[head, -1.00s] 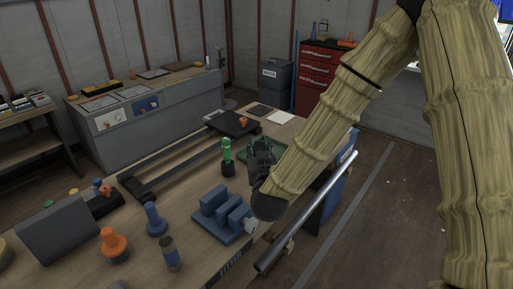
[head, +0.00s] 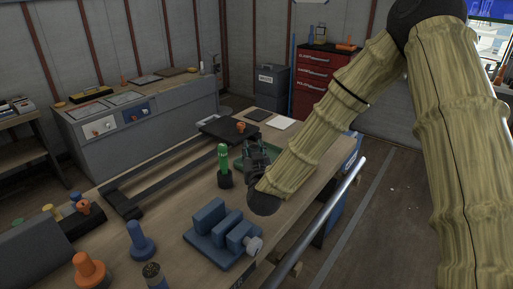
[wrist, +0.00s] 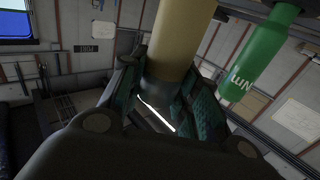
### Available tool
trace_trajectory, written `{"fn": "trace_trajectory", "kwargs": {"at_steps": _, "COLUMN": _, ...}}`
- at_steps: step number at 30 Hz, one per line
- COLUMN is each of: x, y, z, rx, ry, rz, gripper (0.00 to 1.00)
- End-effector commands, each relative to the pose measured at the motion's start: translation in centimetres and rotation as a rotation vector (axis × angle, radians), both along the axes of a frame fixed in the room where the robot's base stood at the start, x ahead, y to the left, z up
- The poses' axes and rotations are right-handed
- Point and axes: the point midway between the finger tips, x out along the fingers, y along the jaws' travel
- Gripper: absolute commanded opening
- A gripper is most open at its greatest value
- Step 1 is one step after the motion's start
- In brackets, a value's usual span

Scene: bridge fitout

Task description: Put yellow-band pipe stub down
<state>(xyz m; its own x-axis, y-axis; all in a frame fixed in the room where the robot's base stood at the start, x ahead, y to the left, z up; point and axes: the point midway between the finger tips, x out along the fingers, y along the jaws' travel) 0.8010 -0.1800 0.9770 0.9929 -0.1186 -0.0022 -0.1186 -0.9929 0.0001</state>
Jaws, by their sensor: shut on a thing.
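My gripper (head: 257,158) is over the workbench, just right of a green cylinder, and its fingers also show in the wrist view (wrist: 162,98). It is shut on the yellow-band pipe stub (wrist: 180,38), whose wide yellowish part and darker grey end show between the fingers. In the head view the stub is hidden behind the gripper and arm. I cannot tell whether it touches the bench (head: 180,205).
The green cylinder (head: 223,160) stands close to my gripper and also shows in the wrist view (wrist: 262,58). A blue slotted block (head: 222,232) sits nearer. A steel rail (head: 320,220) runs along the right.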

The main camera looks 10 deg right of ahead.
Motion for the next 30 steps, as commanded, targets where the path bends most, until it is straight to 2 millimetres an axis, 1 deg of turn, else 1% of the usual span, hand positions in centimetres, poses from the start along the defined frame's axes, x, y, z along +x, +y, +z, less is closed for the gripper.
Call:
{"fn": "trace_trajectory", "kwargs": {"at_steps": 1, "x": 1.1, "y": -0.4, "z": 0.1, "rx": 0.002, "ry": -0.002, "rz": -0.003, "gripper": 0.00}}
{"fn": "trace_trajectory", "kwargs": {"at_steps": 9, "x": 6.2, "y": -2.1, "z": -0.5, "rx": 0.001, "ry": -0.001, "rz": -0.004, "gripper": 0.00}}
{"fn": "trace_trajectory", "kwargs": {"at_steps": 12, "x": 7.8, "y": -2.6, "z": -0.6, "rx": 0.001, "ry": -0.001, "rz": -0.004, "gripper": 0.00}}
{"fn": "trace_trajectory", "kwargs": {"at_steps": 15, "x": 9.0, "y": -3.0, "z": -0.8, "rx": 0.001, "ry": -0.001, "rz": -0.004, "gripper": 0.00}}
{"fn": "trace_trajectory", "kwargs": {"at_steps": 18, "x": 9.5, "y": -3.1, "z": -0.8, "rx": 0.001, "ry": -0.001, "rz": -0.003, "gripper": 0.00}}
{"fn": "trace_trajectory", "kwargs": {"at_steps": 23, "x": 9.6, "y": -3.1, "z": -1.4, "rx": 0.001, "ry": 0.001, "rz": -0.002, "gripper": 0.00}}
{"fn": "trace_trajectory", "kwargs": {"at_steps": 30, "x": 9.6, "y": -3.1, "z": -3.6, "rx": 0.001, "ry": 0.002, "rz": -0.003, "gripper": 0.00}}
